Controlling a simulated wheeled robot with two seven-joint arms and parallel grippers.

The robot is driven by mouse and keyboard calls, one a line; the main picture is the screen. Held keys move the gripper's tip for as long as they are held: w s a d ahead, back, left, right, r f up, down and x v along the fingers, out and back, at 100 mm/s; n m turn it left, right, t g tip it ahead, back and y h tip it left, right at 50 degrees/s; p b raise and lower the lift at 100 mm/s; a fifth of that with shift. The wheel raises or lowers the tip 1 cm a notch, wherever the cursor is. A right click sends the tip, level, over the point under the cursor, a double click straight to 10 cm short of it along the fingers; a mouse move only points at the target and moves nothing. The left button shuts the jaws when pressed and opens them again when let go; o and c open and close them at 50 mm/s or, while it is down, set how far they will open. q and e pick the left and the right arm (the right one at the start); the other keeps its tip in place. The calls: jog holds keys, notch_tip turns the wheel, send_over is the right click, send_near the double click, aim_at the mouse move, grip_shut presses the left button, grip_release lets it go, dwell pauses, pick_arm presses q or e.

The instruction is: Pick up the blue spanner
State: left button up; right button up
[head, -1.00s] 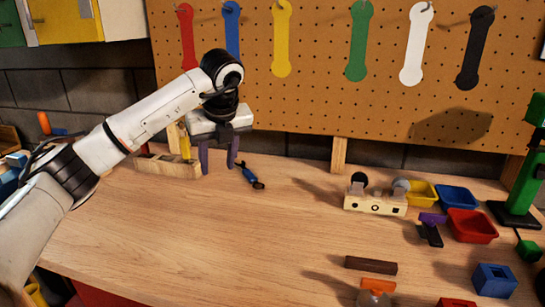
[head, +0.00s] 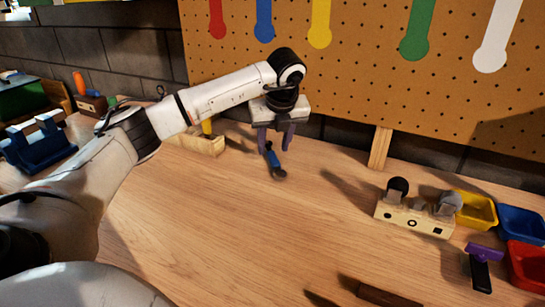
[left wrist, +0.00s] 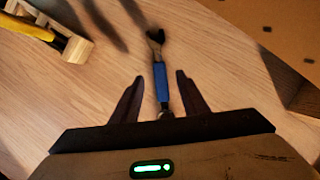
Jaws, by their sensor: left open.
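The blue spanner (head: 275,162) lies on the wooden workbench near the pegboard, with a blue handle and a dark head. In the left wrist view the spanner (left wrist: 160,80) runs lengthwise away from me, its near part between the fingers as seen from above. My left gripper (head: 274,150) is open and points down over the spanner's near-wall end. In the left wrist view its two fingers (left wrist: 158,85) stand on either side of the handle, apart from it. I cannot tell the exact height left between fingertips and bench. My right gripper is not in view.
A wooden block holder (head: 203,145) with a yellow-handled tool stands left of the gripper. A wooden block with round pieces (head: 412,222), a yellow bin (head: 475,210) and a red bin (head: 527,265) are at right. The pegboard (head: 340,75) rises behind. The middle bench is clear.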

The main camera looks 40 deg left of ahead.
aim_at(272, 154)
pick_arm(q)
jog(key=shift+x, duration=1.4)
jog(key=shift+f, duration=0.1)
grip_shut()
